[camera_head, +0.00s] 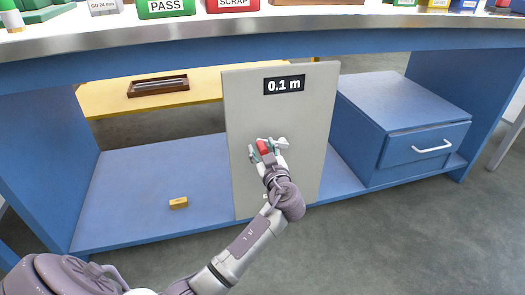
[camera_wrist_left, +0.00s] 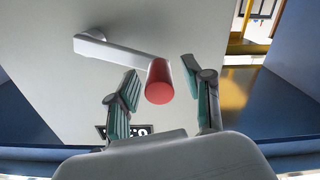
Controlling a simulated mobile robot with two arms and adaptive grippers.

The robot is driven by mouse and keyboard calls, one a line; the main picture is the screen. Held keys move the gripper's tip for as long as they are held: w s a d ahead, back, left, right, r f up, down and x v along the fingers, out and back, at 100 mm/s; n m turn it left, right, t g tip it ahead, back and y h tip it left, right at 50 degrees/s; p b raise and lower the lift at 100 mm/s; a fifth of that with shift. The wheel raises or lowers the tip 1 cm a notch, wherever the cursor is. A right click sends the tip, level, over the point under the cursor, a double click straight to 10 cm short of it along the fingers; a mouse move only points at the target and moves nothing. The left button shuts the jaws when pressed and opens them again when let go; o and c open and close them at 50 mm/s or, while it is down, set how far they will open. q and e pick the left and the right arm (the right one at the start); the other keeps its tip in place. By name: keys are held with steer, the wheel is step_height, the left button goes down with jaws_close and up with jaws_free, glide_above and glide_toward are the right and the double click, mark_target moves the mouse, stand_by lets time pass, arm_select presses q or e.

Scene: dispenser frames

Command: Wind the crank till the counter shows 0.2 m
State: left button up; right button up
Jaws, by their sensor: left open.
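The grey dispenser panel (camera_head: 245,120) stands upright in front of the blue bench. Its counter (camera_head: 284,86) reads 0.1 m in the head view; it is partly hidden in the left wrist view (camera_wrist_left: 145,130). The crank has a pale arm (camera_wrist_left: 115,53) and a red knob (camera_wrist_left: 159,81). The red knob also shows in the head view (camera_head: 263,147). My left gripper (camera_head: 268,145) is at the knob, and its open fingers stand on either side of it, with visible gaps in the left wrist view (camera_wrist_left: 165,88). My right gripper is not in view.
A blue drawer unit (camera_head: 420,148) with a white handle is right of the panel. A small yellow block (camera_head: 178,203) lies on the blue lower shelf (camera_head: 140,185). A brown tray (camera_head: 158,87) sits on a yellow shelf behind. Green PASS and red SCRAP boxes stand on the bench top.

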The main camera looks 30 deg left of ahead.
arm_select(q)
jaws_close()
stand_by(0.3)
steer(key=shift+r, duration=0.1)
